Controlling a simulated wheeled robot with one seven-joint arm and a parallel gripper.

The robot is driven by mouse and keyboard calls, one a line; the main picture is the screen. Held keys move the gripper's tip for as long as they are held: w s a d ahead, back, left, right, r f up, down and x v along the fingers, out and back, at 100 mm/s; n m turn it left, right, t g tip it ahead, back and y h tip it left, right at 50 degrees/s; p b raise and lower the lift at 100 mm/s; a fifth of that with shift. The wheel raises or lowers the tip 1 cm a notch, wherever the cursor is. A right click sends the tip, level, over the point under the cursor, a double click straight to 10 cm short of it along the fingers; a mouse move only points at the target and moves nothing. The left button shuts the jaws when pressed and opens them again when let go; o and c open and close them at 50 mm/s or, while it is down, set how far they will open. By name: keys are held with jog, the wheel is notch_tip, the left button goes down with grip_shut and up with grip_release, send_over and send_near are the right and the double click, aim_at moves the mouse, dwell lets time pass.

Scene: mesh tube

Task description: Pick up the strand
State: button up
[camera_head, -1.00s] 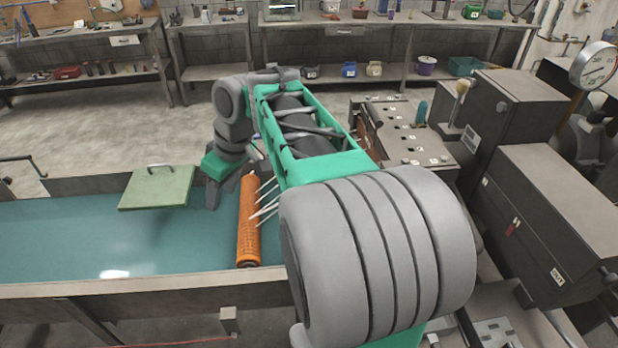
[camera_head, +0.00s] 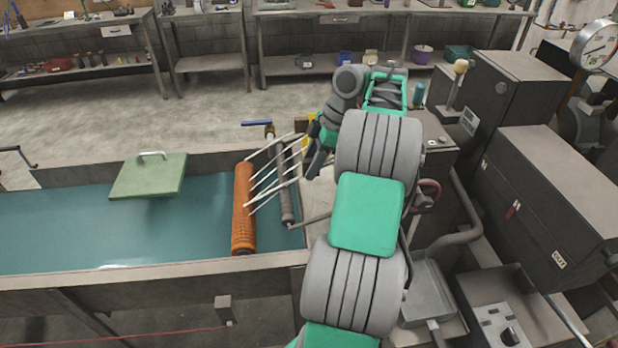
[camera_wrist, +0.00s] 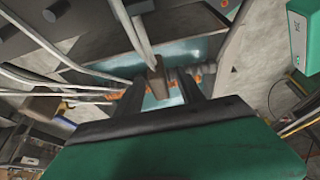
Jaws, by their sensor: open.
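Several thin white strands (camera_head: 268,172) stick out to the right from the orange roller (camera_head: 243,210), passing over a dark grey roller (camera_head: 286,185). I cannot tell which one is the strand of the task. My gripper (camera_head: 314,160) is just right of the strands' free ends, pointing down. Its tips are small and dark there, and contact cannot be told. In the wrist view, pale strands (camera_wrist: 140,36) run close past the fingers on the upper left. The two dark fingers stand apart, with a brown block-like end (camera_wrist: 157,78) showing between them; whether it is gripped is not visible.
The rollers sit at the right end of a teal-bottomed trough (camera_head: 100,230) with raised edges. A green lid with a handle (camera_head: 148,177) lies on its back edge. Dark machine boxes (camera_head: 560,190) crowd the right side. Open floor lies behind the trough.

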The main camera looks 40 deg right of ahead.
aim_at(304, 174)
jog(key=b+x, duration=0.1)
jog(key=x, duration=0.3)
jog(key=shift+w, duration=0.1)
jog(key=shift+c, duration=0.5)
grip_shut()
